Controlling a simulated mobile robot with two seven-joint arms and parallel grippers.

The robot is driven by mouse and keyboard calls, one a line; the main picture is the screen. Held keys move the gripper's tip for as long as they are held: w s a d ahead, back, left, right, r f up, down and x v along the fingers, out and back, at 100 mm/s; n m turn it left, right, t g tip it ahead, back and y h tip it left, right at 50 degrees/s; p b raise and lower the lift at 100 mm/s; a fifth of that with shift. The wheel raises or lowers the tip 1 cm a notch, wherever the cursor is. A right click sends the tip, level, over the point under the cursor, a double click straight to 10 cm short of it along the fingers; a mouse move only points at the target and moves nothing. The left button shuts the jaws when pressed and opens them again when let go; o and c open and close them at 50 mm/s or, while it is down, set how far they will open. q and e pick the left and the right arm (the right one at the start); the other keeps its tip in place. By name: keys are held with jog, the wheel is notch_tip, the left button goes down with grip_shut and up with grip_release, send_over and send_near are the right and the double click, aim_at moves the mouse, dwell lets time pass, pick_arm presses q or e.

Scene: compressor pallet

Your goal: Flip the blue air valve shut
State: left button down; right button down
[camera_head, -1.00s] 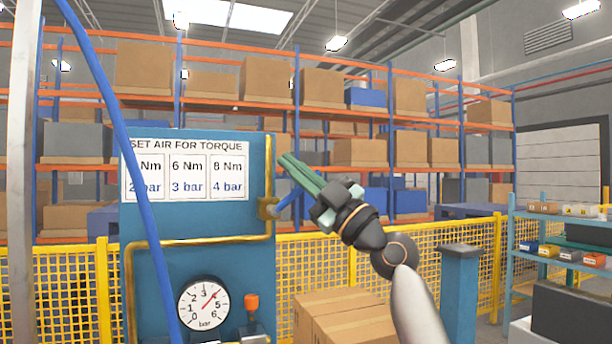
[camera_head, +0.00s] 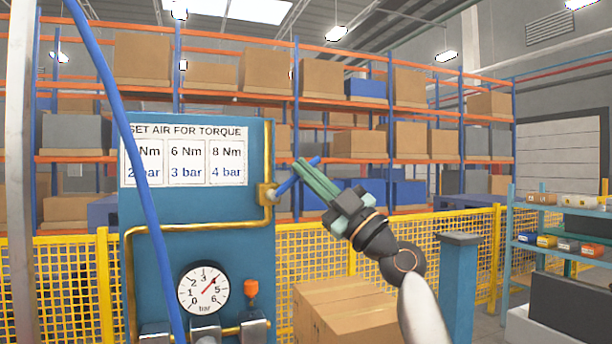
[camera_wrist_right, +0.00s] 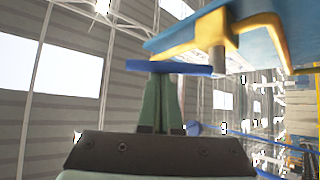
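The blue air valve's handle (camera_head: 286,186) slants up and right from its brass body (camera_head: 267,195) on the right edge of the blue panel. In the right wrist view the blue handle (camera_wrist_right: 180,68) runs crosswise at the tips of my green fingers (camera_wrist_right: 160,82), which are close together. The handle is not between them; whether they touch it I cannot tell. My left gripper is not in view.
The blue panel (camera_head: 200,220) carries a torque sign (camera_head: 186,162), brass piping and a pressure gauge (camera_head: 203,289) reading between 3 and 5. An orange-topped knob (camera_head: 251,288) sits beside the gauge. A blue hose (camera_head: 135,170) crosses in front at left. Cardboard boxes (camera_head: 350,310) stand lower right.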

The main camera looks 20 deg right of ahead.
jog(key=shift+f+m, duration=0.15)
jog(key=shift+m, duration=0.25)
jog(key=shift+d+f+m+t+h+p, duration=0.2)
jog(key=shift+f+m+t+h+p, duration=0.35)
jog(key=shift+m+t+h, duration=1.45)
jog(key=shift+d+f+m+t+h+p, duration=0.35)
jog(key=shift+f+m+t+h, duration=0.3)
jog(key=shift+m+h, duration=2.75)
jog(key=shift+d+f+m+t+h+p, duration=0.1)
jog(key=shift+f+m+t+h+p, duration=0.8)
jog(key=shift+m+h, duration=1.75)
jog(key=shift+r+m+t+y+b, duration=0.15)
jog(key=shift+m+t+y+b, duration=0.1)
jog(key=shift+m+y+b, duration=0.15)
